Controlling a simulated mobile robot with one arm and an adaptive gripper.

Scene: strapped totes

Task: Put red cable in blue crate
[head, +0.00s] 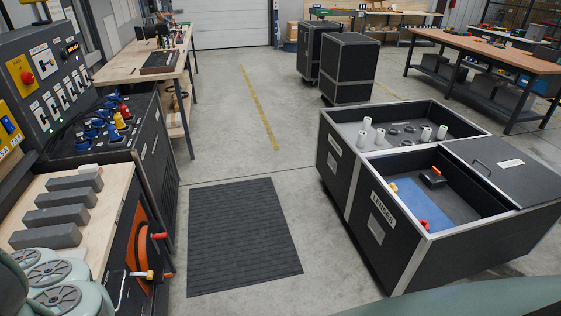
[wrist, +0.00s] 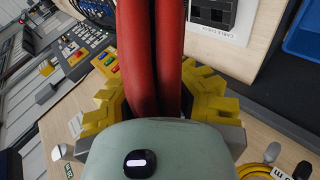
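The red cable (wrist: 143,50) fills the upper middle of the wrist view as thick strands side by side, large and close to the camera. My gripper (wrist: 160,100) has its yellow fingers on both sides of the strands, pressed against them, and it is shut on the red cable. The cable's lower part is hidden behind my pale green wrist housing. Part of the blue crate (wrist: 304,38) shows at the top right corner of the wrist view, apart from the cable; most of it is out of frame. The gripper and red cable do not show in the head view.
In the wrist view, a wooden bench top (wrist: 250,95) holds a yellow cable (wrist: 258,170), a printed sheet (wrist: 225,15) and a button panel (wrist: 90,50). The head view shows an open black case (head: 400,225) at right, a workbench (head: 150,62) and clear floor around a mat (head: 240,235).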

